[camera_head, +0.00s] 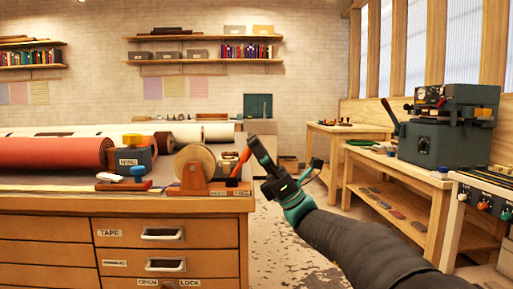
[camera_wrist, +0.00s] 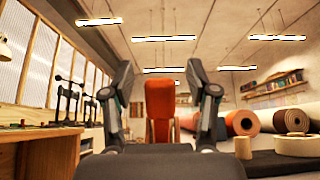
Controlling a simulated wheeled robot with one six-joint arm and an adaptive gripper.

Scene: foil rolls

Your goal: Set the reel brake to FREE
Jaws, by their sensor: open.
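The reel (camera_head: 194,164) is a pale round disc on a brown-orange stand at the right end of the drawer bench. An orange-red brake lever (camera_head: 240,163) stands up beside it, leaning right at its top. Small labels (camera_head: 195,193) sit below along the bench edge, too small to read surely. My gripper (camera_head: 254,150) is just right of the lever top. In the wrist view my gripper (camera_wrist: 160,80) is open, with the orange-red lever (camera_wrist: 160,110) showing between its two fingers. I cannot tell whether either finger touches it.
The bench (camera_head: 60,204) also carries a red roll (camera_head: 55,153), a dark labelled box (camera_head: 128,162) and a small blue-knobbed device (camera_head: 138,172). A side table with a grey machine (camera_head: 445,130) stands at right. Open floor (camera_head: 285,215) lies between.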

